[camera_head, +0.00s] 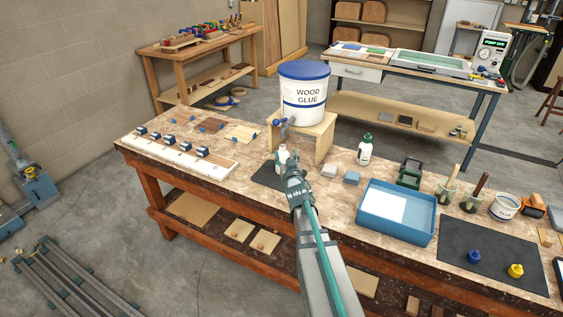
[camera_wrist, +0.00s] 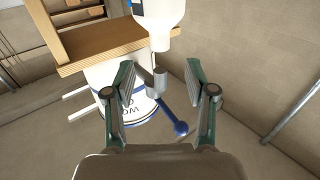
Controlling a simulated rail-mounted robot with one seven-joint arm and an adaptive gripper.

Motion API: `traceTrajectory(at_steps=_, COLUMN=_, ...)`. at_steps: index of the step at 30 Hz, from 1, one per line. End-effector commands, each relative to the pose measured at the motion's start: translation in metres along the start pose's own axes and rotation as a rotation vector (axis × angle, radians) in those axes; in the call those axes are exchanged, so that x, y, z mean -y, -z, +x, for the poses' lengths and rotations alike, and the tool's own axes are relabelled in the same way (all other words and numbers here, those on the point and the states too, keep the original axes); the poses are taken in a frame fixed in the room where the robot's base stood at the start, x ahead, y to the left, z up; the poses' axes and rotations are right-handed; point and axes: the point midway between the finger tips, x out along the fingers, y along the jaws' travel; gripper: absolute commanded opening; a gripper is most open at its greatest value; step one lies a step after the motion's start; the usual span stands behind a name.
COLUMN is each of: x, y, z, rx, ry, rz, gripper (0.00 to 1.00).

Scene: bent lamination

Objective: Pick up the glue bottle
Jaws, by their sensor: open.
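A white glue bottle (camera_head: 283,157) stands on the bench at the front of the wooden stand, below the tap of the wood glue bucket (camera_head: 303,108). The wrist view is upside down, and the same bottle (camera_wrist: 158,18) shows at its top edge, with its neck pointing down in the picture. My gripper (camera_head: 291,172) is in front of this bottle and partly hides it. In the wrist view my gripper (camera_wrist: 159,66) is open, with nothing gripped; the bottle appears just beyond the fingertips. A second white bottle with a green cap (camera_head: 365,149) stands to the right of the stand.
The bucket's grey tap with blue handle (camera_wrist: 162,85) shows between my fingers in the wrist view. The wooden stand (camera_head: 322,135) is close behind. A dark mat (camera_head: 266,177) lies beside my gripper.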

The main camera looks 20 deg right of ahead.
Motion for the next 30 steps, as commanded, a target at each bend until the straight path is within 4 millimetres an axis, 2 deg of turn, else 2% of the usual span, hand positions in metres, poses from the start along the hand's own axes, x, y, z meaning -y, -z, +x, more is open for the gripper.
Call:
traceTrajectory(at_steps=1, x=0.000, y=0.001, z=0.012, rx=0.000, ry=0.000, rz=-0.001, gripper=0.55)
traceTrajectory(at_steps=10, x=0.000, y=0.001, z=0.031, rx=0.001, ry=0.000, rz=0.000, gripper=0.55)
traceTrajectory(at_steps=19, x=-0.001, y=0.000, z=0.071, rx=0.001, ry=0.000, rz=0.000, gripper=0.55)
traceTrajectory(at_steps=28, x=0.000, y=-0.002, z=0.073, rx=0.001, ry=0.000, rz=-0.001, gripper=0.55)
traceTrajectory(at_steps=30, x=-0.001, y=-0.002, z=0.073, rx=0.001, ry=0.000, rz=-0.001, gripper=0.44)
